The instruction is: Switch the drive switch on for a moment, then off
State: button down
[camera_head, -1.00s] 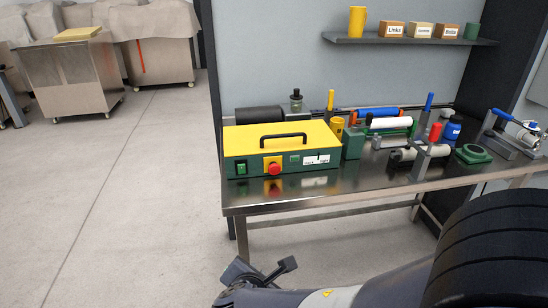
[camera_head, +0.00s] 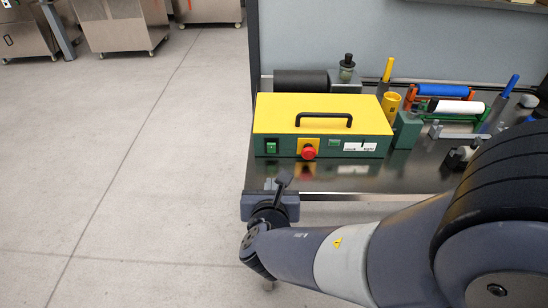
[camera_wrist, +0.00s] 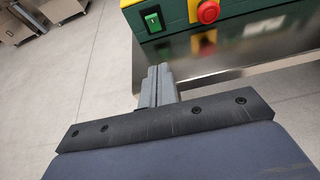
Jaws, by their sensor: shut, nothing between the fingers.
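The control box (camera_head: 330,112) is yellow on top with a green front and a black handle, and stands on the steel table. A green rocker switch (camera_head: 271,148) is at the left end of its front; it also shows in the wrist view (camera_wrist: 153,19). A red knob on a yellow plate (camera_head: 308,151) is to its right, also in the wrist view (camera_wrist: 208,11). My gripper (camera_wrist: 157,70) is shut and empty. It is in front of the table edge, below and apart from the switch. The switch's position is too small to tell.
The steel table (camera_head: 225,187) has a front edge close to my gripper. A green block (camera_head: 407,130), a yellow cup (camera_head: 390,105) and several rollers stand right of the box. Steel cabinets (camera_head: 120,22) stand at the back left. The floor on the left is clear.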

aim_at(273, 143)
jog(key=b+x, duration=0.1)
jog(key=x, duration=0.8)
jog(key=shift+w+d+f+b, duration=0.1)
jog(key=shift+w+f+b, duration=0.1)
jog(key=shift+b, duration=0.1)
jog(key=w, duration=0.1)
jog(key=w+r+p, duration=0.1)
jog(key=w, duration=0.1)
jog(key=shift+w+r, duration=0.1)
jog(key=shift+r, duration=0.05)
jog(key=shift+w+r, duration=0.1)
jog(key=shift+w, duration=0.35)
jog(key=shift+r, duration=0.1)
jog(key=shift+w+r+g+p, duration=0.3)
jog(key=shift+r+p, duration=0.1)
jog(key=shift+p, duration=0.85)
jog(key=shift+f, duration=0.3)
jog(key=shift+r+p, duration=0.55)
jog(key=shift+r, duration=0.3)
